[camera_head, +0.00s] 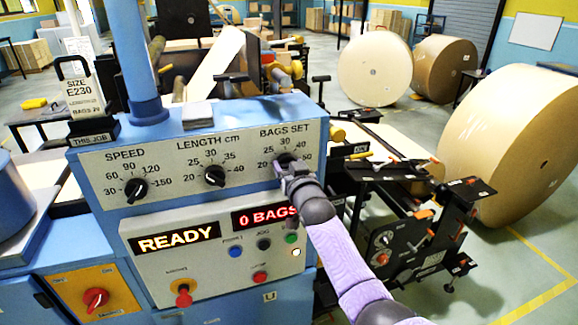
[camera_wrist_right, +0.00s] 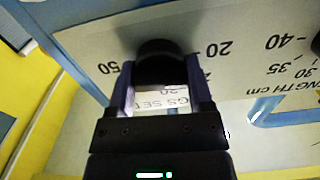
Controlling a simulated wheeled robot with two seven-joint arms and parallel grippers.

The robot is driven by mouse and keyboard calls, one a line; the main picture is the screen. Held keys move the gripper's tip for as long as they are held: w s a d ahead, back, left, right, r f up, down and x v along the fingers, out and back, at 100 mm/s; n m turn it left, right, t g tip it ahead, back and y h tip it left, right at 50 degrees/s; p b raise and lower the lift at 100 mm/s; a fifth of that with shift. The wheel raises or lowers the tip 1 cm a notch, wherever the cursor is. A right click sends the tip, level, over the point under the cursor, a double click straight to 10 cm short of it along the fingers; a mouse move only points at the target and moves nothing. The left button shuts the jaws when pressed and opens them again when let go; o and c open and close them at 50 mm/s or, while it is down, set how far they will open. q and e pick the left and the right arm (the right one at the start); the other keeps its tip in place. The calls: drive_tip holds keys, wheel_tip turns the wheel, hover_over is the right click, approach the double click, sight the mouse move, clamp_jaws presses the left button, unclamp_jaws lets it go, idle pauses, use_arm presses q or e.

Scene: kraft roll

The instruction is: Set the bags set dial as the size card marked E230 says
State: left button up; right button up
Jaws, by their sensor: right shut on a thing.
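The size card (camera_head: 84,97), marked E230, stands upright in the holder labelled THIS JOB (camera_head: 92,137) at the left of the panel. Its bottom line looks like BAGS 20; the small line above it is too blurred to read. The bags set dial (camera_head: 284,159) is the right-hand black knob on the panel. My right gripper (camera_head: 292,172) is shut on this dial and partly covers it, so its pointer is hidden. In the right wrist view the knob (camera_wrist_right: 160,58) sits between the two fingers of the gripper (camera_wrist_right: 160,88). My left gripper is not in view.
The speed dial (camera_head: 136,189) and length dial (camera_head: 215,175) sit left of my gripper. Below, displays read READY (camera_head: 175,238) and 0 BAGS (camera_head: 265,217), with several buttons and a red rotary switch (camera_head: 95,299). Machinery and paper rolls (camera_head: 375,68) stand to the right.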

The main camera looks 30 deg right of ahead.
drive_tip(key=shift+f+n, duration=0.1)
drive_tip(key=shift+n, duration=0.4)
drive_tip(key=o, duration=1.3)
drive_tip(key=shift+c, duration=0.2)
drive_tip(key=v, duration=1)
drive_tip(key=shift+d, duration=0.1)
